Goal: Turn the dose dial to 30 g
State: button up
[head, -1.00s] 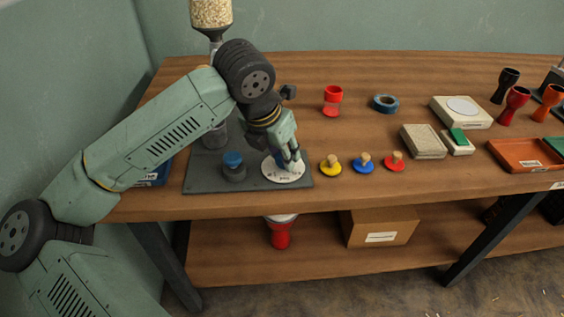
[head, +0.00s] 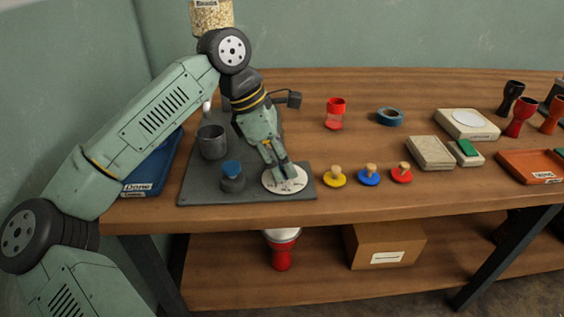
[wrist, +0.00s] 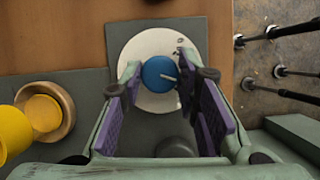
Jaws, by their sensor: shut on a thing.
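The dose dial is a white round plate (head: 272,187) on a dark grey base (head: 205,193), near the table's front edge. In the wrist view the plate (wrist: 150,102) carries a blue knob (wrist: 156,72) with a pale pointer line on its right side. Small dark marks show at the plate's upper right, too small to read. My gripper (head: 284,178) reaches down over the plate, and its fingers hide most of the knob in the head view. In the wrist view my gripper (wrist: 158,73) is shut on the blue knob, one fingertip on each side.
A dark button with a blue top (head: 232,172) and a grey cup (head: 211,142) stand on the base left of my gripper. Yellow (head: 334,178), blue (head: 369,176) and red (head: 401,174) knobbed pieces stand close on the right. A red cup (head: 335,112) stands behind them.

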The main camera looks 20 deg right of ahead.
jog(key=m+g, duration=0.1)
jog(key=m, duration=0.1)
jog(key=m+y, duration=0.1)
jog(key=m, duration=0.2)
jog(key=shift+w+d+g, duration=0.1)
jog(key=shift+g, duration=0.3)
jog(key=shift+m+y, duration=0.3)
jog(key=shift+m, duration=0.1)
jog(key=o, duration=1.1)
jog(key=shift+o, duration=0.2)
jog(key=shift+r, duration=0.1)
jog(key=v, duration=1.2)
